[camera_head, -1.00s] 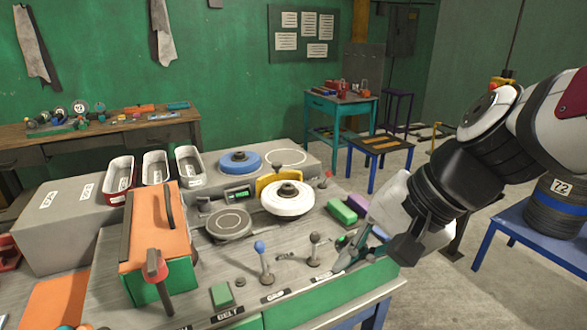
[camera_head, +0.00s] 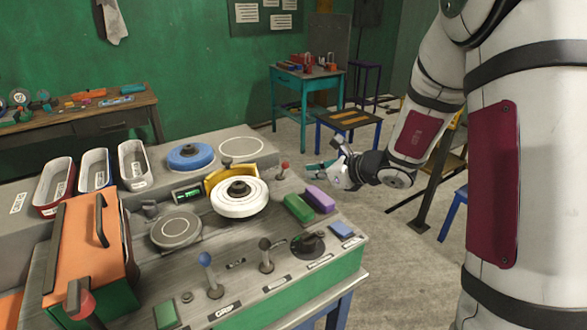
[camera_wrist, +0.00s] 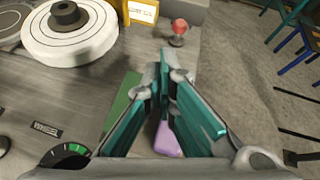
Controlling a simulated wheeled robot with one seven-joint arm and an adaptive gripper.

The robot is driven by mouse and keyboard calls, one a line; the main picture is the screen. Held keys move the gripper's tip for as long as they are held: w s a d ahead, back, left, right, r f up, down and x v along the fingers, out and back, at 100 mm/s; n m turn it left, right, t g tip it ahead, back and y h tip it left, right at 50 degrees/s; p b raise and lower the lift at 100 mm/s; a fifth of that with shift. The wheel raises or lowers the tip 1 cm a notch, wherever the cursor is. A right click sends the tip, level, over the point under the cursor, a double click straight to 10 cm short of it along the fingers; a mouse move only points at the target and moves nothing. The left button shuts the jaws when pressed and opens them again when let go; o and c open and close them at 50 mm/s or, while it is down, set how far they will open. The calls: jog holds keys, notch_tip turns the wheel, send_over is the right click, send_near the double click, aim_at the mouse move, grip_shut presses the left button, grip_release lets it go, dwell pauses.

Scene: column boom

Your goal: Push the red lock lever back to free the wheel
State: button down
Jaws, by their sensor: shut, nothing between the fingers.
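The red-knobbed lever (camera_head: 284,167) stands upright at the bench's right side, just beyond and right of the white wheel (camera_head: 239,207). In the wrist view the red lever (camera_wrist: 179,29) is at top centre, ahead of my fingertips, and the wheel (camera_wrist: 70,45) is at upper left. The wheel has a dark hub, and a yellow bracket (camera_head: 226,175) stands behind it. My gripper (camera_head: 310,170) is right of the lever, apart from it. In the wrist view my gripper (camera_wrist: 164,72) has its teal fingers shut, empty at the tips.
Green (camera_head: 299,208) and purple (camera_head: 319,199) blocks lie at the bench's right edge, below the lever. Blue-knobbed (camera_head: 205,260) and grey-knobbed (camera_head: 265,244) levers stand at the front. A black dial (camera_head: 307,243) sits near them. Open floor lies to the right.

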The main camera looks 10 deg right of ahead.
jog(key=shift+w+d+f+m, duration=0.6)
jog(key=shift+w+d+m, duration=0.1)
jog(key=shift+d, duration=0.15)
send_near(283, 171)
jog(key=f, duration=0.1)
jog(key=w+a+f, duration=0.1)
jog(key=w+f, duration=0.1)
jog(key=shift+a+p, duration=0.25)
jog(key=shift+p, duration=0.05)
jog(key=shift+w, duration=0.1)
jog(key=shift+w+r+h, duration=0.1)
jog(key=shift+r+h, duration=0.1)
jog(key=shift+h, duration=0.1)
